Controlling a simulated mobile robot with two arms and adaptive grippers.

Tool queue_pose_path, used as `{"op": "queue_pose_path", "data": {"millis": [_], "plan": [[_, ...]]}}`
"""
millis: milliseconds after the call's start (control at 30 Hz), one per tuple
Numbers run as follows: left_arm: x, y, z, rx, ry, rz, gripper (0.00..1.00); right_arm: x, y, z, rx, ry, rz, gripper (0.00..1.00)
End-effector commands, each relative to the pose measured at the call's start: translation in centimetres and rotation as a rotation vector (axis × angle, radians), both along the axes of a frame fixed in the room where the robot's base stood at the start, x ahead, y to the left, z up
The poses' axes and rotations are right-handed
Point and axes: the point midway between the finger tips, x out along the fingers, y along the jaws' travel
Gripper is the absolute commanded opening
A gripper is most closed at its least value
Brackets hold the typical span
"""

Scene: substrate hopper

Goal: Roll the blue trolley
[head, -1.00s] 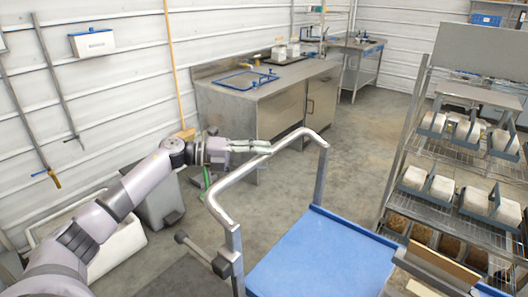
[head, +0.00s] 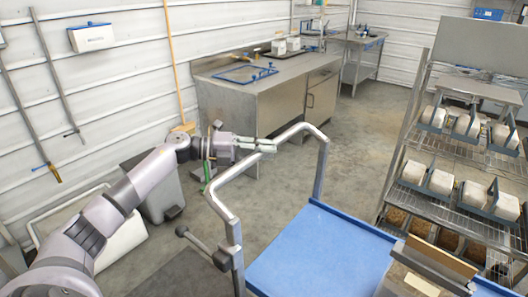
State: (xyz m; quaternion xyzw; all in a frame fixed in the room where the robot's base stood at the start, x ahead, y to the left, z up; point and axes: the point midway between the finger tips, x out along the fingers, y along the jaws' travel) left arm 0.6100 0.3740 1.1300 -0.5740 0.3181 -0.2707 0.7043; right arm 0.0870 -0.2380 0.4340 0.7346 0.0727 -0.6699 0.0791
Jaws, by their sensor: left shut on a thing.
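The blue trolley has a flat blue deck (head: 318,255) in the lower middle of the head view. Its grey tubular handle (head: 223,207) rises at the deck's left end. My left gripper (head: 266,146) reaches in from the left and is shut on the handle's top bar, near its middle. The fingers cover part of that bar. The deck's near edge is cut off by the bottom of the picture. My right gripper is not in view.
A wire rack (head: 405,150) with white blocks stands close along the trolley's right side. A steel workbench (head: 283,108) is behind the trolley. A grey bin (head: 160,195) and a white trough (head: 115,240) stand at left. Open concrete floor (head: 350,150) lies beyond the handle.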

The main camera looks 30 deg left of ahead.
Motion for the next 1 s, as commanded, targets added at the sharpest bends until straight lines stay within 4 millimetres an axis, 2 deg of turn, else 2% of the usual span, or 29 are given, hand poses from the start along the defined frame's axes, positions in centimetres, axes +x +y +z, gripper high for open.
{"op": "queue_pose_path", "data": {"millis": [100,667,867,1000], "plan": [[0.0,0.0,-0.1,0.001,0.002,0.000,0.00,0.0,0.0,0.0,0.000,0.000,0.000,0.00],[0.0,-0.1,-0.1,0.000,0.004,0.000,0.00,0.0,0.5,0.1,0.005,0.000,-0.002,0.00],[-0.2,-1.4,-0.1,0.001,0.007,-0.004,0.00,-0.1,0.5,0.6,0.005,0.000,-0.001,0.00],[-0.4,-3.2,0.0,0.000,0.007,-0.008,0.00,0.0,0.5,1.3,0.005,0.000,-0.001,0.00]]}}
